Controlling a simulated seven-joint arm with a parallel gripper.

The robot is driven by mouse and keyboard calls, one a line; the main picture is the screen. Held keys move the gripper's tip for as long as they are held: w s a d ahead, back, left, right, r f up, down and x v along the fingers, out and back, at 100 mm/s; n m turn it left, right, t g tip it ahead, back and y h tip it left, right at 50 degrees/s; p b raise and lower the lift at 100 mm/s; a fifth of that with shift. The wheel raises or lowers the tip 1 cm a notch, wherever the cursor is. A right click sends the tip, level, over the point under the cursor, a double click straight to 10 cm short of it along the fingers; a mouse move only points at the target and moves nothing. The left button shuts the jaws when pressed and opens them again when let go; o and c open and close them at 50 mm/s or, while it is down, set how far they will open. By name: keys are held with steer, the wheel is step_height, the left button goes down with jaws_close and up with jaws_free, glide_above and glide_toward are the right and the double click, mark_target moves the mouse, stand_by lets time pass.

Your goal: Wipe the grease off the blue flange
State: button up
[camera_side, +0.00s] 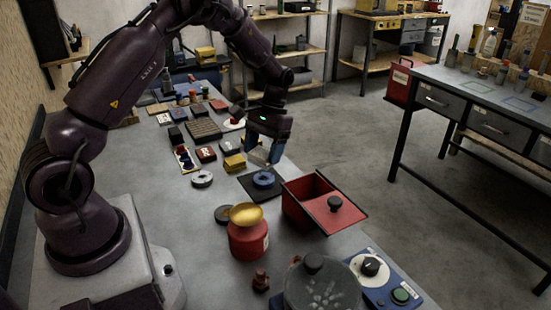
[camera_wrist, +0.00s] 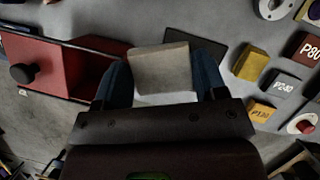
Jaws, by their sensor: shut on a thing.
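The blue flange (camera_side: 263,179) lies flat on a black mat (camera_side: 255,194) on the grey bench in the side view. My gripper (camera_side: 266,156) is above the far side of the mat, pointing down, with its tips a little above the flange's level. In the wrist view my gripper (camera_wrist: 161,78) has its blue fingers shut on a pale grey-beige pad (camera_wrist: 160,66), perhaps a folded cloth. The mat's dark corner (camera_wrist: 208,48) shows behind the pad. The flange is hidden in the wrist view. I cannot make out grease on the flange.
A red open bin (camera_side: 296,207) with a black-knobbed lid stands right of the mat. A red can with a brass top (camera_side: 248,240) stands nearer the camera. Yellow block (camera_side: 234,163), grey ring (camera_side: 202,179) and several grit blocks lie to the left.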

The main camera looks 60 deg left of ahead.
mark_target(259, 175)
steer(key=w+a+f+n+h, duration=0.1)
steer(key=w+a+f+n, duration=0.2)
steer(key=a, duration=0.6)
steer(key=shift+n+t, duration=0.4)
steer(key=shift+n, duration=0.1)
steer(key=shift+d+f, duration=0.2)
steer(key=shift+f, duration=1.5)
steer(key=shift+d+f, duration=0.15)
steer(key=shift+f, duration=1.55)
steer(key=shift+w+d+f, duration=0.1)
steer(key=shift+d+f, duration=0.1)
steer(key=shift+d, duration=0.1)
steer(key=shift+c, duration=0.3)
steer(key=shift+d, duration=2.35)
steer(key=shift+a+f, duration=0.1)
steer(key=shift+a, duration=2.65)
step_height(259, 175, up, 8)
